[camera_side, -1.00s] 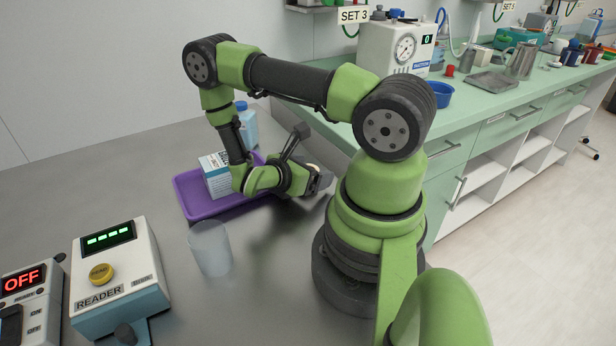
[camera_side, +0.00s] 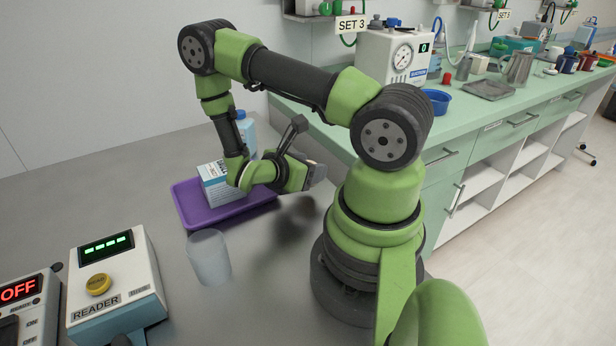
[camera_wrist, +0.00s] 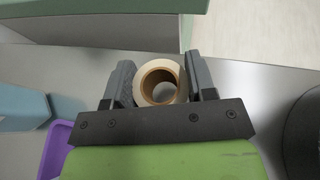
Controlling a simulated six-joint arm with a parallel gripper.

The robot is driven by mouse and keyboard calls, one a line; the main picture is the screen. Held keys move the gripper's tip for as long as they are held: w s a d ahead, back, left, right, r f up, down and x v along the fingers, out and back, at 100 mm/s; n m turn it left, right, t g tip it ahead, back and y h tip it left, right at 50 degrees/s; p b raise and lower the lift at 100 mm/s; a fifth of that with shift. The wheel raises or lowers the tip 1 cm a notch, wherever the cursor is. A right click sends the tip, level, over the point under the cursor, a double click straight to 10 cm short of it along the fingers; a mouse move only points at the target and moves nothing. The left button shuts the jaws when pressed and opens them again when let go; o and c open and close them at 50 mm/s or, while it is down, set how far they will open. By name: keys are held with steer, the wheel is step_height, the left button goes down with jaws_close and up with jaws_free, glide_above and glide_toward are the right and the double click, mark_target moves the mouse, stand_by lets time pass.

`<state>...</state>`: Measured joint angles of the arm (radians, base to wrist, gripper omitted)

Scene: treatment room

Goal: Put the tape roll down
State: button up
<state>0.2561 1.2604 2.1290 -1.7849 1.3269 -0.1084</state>
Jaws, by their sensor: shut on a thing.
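The tape roll (camera_wrist: 139,84) is a cream ring with a brown core. It shows in the wrist view between the two dark fingers of my gripper (camera_wrist: 160,82), which is shut on it. In the side view my gripper (camera_side: 318,174) is right of the purple tray, over the grey table (camera_side: 270,285). The roll is mostly hidden there behind the gripper. A dark shadow lies on the table below the gripper, and the roll appears to be held above the surface.
The purple tray (camera_side: 232,211) holds a white and blue box (camera_side: 213,184); a blue bottle (camera_side: 246,130) stands behind. A translucent cup (camera_side: 209,258) stands in front, left of it the reader (camera_side: 115,285). A green counter (camera_side: 450,120) borders the table's far right. Table in front of the gripper is bare.

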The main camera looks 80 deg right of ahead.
step_height(320, 180, up, 12)
steer(key=w+a+f+m+g+y, duration=0.1)
steer(key=w+a+f+m+y, duration=0.35)
steer(key=a+m+y, duration=0.5)
steer(key=w+a+f+m+g+y, duration=0.25)
steer(key=w+a+m+y, duration=0.4)
steer(key=m+y, duration=0.55)
steer(key=w+a+r+m+t+y, duration=0.1)
steer(key=w+a+r+m+t, duration=0.25)
steer(key=w+m+t, duration=0.5)
steer(key=w+a+r+m+t+y, duration=0.1)
steer(key=w+a+r+m+t, duration=0.25)
steer(key=w+m+t, duration=0.75)
steer(key=f+n+g, duration=0.1)
steer(key=f, duration=0.2)
steer(key=w+f+n, duration=0.1)
steer(key=f+n, duration=0.1)
steer(key=f, duration=0.1)
steer(key=w+f+n+g, duration=0.1)
steer(key=f+n, duration=0.1)
steer(key=f, duration=0.2)
steer(key=shift+w+d+f+g, duration=0.1)
steer(key=shift+w+d+g, duration=0.1)
steer(key=shift+d+g, duration=0.15)
steer(key=shift+f, duration=2.4)
steer(key=shift+f, duration=0.1)
